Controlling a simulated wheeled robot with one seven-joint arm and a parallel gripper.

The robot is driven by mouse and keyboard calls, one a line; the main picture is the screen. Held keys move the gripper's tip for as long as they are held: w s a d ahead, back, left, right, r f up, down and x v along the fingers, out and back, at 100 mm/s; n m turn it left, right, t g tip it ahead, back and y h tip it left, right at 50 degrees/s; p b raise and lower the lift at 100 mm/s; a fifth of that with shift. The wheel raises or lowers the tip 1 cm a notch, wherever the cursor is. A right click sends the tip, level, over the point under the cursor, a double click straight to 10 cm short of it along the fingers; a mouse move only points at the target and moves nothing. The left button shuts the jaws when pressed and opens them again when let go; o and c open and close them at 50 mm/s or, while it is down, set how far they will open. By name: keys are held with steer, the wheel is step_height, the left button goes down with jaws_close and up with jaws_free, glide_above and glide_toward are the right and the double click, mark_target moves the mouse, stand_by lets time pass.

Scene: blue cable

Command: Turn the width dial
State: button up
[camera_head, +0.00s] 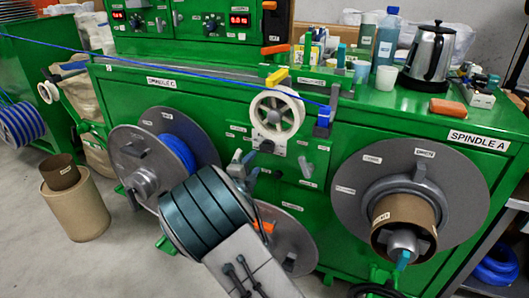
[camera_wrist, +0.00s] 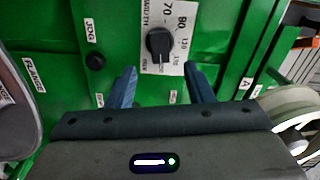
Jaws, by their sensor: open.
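The width dial (camera_wrist: 159,43) is a black knob on a white plate (camera_wrist: 181,50) with numbers and the word WIDTH, on the green machine front in the wrist view. My gripper (camera_wrist: 163,82) is open and empty, with its two blue fingers apart below the dial in the picture, one to each side of it. The fingers do not visibly touch the dial. In the head view, my gripper (camera_head: 243,163) is close to the machine front, below the white guide wheel (camera_head: 276,113). A small dark knob (camera_head: 267,146) there may be the dial; I cannot tell for sure.
A black JOG button (camera_wrist: 95,61) sits left of the dial. Large grey reel flanges stand left and at right, the right one on spindle A (camera_head: 410,190). A blue cable (camera_head: 190,73) runs across above the bench. A kettle (camera_head: 428,55) and bottles stand on top.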

mark_target(265, 150)
steer(key=x, duration=0.8)
steer(key=shift+w+d+b, duration=0.15)
steer(key=shift+w+b, duration=0.1)
steer(key=shift+b, duration=0.1)
steer(key=c, duration=1)
